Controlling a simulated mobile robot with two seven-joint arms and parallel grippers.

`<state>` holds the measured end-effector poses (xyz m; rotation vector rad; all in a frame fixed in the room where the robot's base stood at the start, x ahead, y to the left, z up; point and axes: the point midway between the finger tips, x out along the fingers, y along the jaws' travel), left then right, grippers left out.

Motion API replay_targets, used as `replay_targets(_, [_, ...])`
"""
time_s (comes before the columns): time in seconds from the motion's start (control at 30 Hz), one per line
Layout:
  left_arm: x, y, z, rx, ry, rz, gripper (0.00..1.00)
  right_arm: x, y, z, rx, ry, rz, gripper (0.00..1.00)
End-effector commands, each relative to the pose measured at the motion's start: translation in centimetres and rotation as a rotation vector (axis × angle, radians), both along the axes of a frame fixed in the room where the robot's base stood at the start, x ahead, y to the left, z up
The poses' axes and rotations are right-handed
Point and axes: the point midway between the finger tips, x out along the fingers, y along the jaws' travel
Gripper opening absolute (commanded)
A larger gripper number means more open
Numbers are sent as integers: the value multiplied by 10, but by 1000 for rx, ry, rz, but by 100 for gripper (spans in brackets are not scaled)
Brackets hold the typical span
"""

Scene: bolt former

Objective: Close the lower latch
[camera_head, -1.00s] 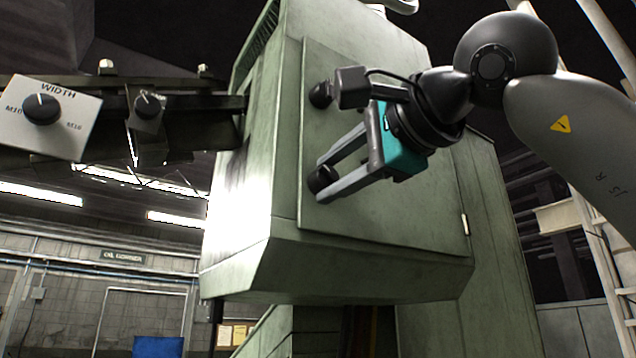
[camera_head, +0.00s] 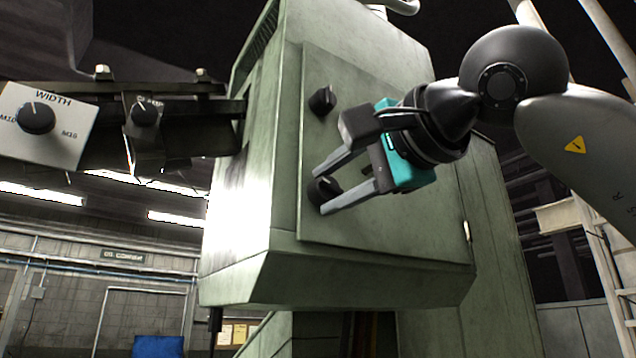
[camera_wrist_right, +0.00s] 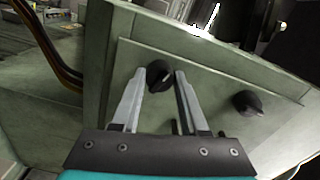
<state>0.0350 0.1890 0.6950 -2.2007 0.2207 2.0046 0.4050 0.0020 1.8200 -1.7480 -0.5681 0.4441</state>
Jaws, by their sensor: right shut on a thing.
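The lower latch (camera_head: 321,191) is a round black knob near the lower left edge of the green door panel (camera_head: 400,215). My right gripper (camera_head: 325,192) comes in from the right, with one grey finger above the knob and one below, shut on it. In the right wrist view the lower latch (camera_wrist_right: 159,76) sits between the fingertips of my right gripper (camera_wrist_right: 160,77). The fingers hide part of its sides. The upper latch (camera_head: 322,100), a similar black knob, is free above; it also shows in the right wrist view (camera_wrist_right: 247,103). My left gripper is not in view.
A sign marked WIDTH (camera_head: 42,125) with a black dial stands at the left on dark rails. A second small dial (camera_head: 145,112) is between it and the green cabinet (camera_head: 380,282). A hinge (camera_head: 467,231) shows at the panel's right edge.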

Motion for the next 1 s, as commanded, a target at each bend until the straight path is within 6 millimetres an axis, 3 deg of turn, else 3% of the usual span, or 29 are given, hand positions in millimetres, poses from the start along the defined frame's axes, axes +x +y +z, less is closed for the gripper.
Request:
replay_targets(0.5, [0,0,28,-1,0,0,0,0,-1,2,-302,-220,-2,0])
replay_targets(0.8, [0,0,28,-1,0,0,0,0,0,0,-343,-251,-1,0])
replay_targets(0.83, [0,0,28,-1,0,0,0,0,0,0,-343,-251,-1,46])
replay_targets(1.0, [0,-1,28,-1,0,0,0,0,0,0,-341,-250,-1,65])
